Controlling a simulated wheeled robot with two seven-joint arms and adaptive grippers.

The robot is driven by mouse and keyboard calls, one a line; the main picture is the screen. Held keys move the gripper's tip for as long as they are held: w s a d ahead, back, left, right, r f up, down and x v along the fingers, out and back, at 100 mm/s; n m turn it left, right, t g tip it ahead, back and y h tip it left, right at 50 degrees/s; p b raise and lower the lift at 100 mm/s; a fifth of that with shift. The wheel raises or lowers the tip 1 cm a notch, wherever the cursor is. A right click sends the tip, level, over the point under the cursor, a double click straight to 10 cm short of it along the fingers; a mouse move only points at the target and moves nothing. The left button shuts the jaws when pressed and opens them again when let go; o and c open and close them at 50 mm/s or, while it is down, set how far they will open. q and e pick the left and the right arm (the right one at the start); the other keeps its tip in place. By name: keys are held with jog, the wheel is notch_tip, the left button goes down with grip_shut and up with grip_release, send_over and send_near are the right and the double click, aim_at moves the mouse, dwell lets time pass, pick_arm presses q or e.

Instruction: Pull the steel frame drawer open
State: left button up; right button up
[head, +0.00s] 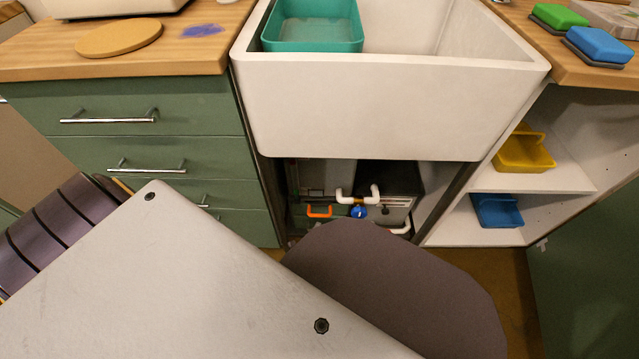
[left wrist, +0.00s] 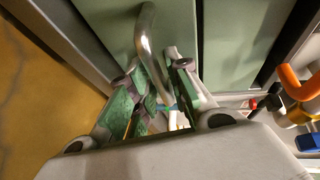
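The green cabinet has several drawers with steel bar handles. In the head view the top drawer (head: 150,100) and the drawer below it (head: 210,152) look closed; my arm covers part of the lower ones. In the left wrist view a steel bar handle (left wrist: 147,32) on a green drawer front (left wrist: 107,22) lies between the two fingers of my left gripper (left wrist: 155,68). I cannot tell whether the fingers press on the bar. Which drawer has the steel frame is not clear. My left gripper is hidden in the head view. My right gripper is in neither view.
A white sink (head: 390,108) with a teal basin (head: 315,45) stands right of the drawers. Below it are white pipes (head: 357,195) and an orange handle (head: 320,212), which also shows close by in the left wrist view (left wrist: 300,85). Open shelves (head: 540,180) are at the right.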

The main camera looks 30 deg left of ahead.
pick_arm(q)
jog(key=shift+w, duration=0.1)
grip_shut()
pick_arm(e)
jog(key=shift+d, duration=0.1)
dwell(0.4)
